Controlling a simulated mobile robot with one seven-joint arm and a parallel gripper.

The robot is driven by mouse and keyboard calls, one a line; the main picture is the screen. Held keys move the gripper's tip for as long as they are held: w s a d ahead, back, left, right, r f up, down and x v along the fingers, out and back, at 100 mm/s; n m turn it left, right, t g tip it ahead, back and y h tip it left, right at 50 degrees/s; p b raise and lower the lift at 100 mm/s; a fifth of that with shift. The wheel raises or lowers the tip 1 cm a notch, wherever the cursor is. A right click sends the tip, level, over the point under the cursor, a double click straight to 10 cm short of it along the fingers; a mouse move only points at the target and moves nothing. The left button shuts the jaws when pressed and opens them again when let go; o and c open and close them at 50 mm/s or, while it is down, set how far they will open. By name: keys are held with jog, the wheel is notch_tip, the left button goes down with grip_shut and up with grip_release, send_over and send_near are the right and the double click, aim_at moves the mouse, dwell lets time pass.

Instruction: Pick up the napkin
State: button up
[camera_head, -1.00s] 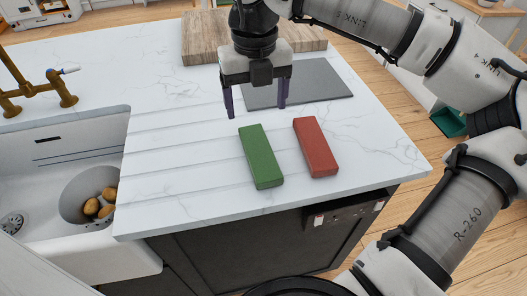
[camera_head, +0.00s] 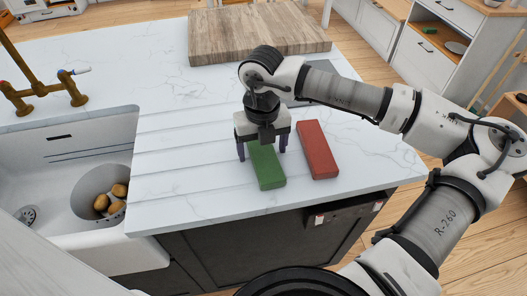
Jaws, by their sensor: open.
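No thing here is plainly a napkin. A long green block (camera_head: 268,173) and a long red block (camera_head: 317,152) lie side by side on the white marble counter (camera_head: 180,175). Either may be the napkin; I cannot tell which. My gripper (camera_head: 262,149) points down with its fingers apart, one on each side of the green block's far part. Its body hides the far end of that block. I cannot tell whether the fingers touch the block. The red block lies apart, just right of the gripper.
A wooden board (camera_head: 255,38) lies at the back of the counter. A grey flat slab is mostly hidden behind my arm. At left is a white sink (camera_head: 60,165) with several brown potato-like items and a brass faucet (camera_head: 38,98). The counter's front edge is close to the blocks.

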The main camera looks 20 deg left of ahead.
jog(key=c, duration=1.1)
jog(key=shift+o, duration=0.2)
jog(key=shift+r, duration=0.1)
